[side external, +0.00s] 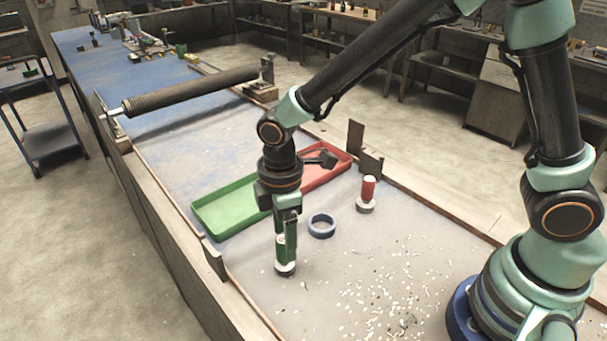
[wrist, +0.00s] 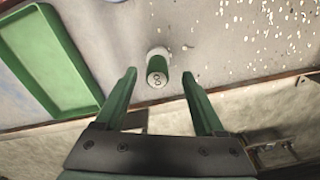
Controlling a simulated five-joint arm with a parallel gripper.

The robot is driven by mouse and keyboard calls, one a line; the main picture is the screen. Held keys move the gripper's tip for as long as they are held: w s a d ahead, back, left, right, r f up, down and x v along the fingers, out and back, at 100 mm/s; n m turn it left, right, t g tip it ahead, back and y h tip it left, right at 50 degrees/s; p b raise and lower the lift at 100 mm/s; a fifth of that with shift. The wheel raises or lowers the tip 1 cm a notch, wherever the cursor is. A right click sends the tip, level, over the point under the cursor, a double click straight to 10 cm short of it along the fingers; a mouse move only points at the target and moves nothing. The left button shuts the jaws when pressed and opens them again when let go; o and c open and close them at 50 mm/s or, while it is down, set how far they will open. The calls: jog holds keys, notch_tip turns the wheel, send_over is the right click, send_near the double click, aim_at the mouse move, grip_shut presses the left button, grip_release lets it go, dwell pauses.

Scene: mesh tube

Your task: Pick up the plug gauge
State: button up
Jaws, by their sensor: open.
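A green-handled plug gauge (wrist: 157,70) stands upright on the bench, with a pale metal lower end and a dark marking on its top face. In the side view its lower end (side external: 285,269) shows just under my gripper (side external: 286,230). In the wrist view my gripper (wrist: 158,75) is open and empty, with the gauge in line with the gap between the fingertips. The fingers partly hide the gauge in the side view, so I cannot tell how far down they reach beside it. A similar red-handled gauge (side external: 368,189) stands upright to the right.
A blue ring (side external: 321,232) lies between the two gauges. A green tray (side external: 222,210) and a red tray (side external: 338,163) lie behind. Pale chips (side external: 385,290) litter the bench at front right. A raised wooden edge (side external: 215,262) runs left of my gripper.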

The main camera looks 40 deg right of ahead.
aim_at(284, 252)
jog(key=shift+w+f, duration=0.2)
jog(key=shift+f, duration=2.5)
grip_shut()
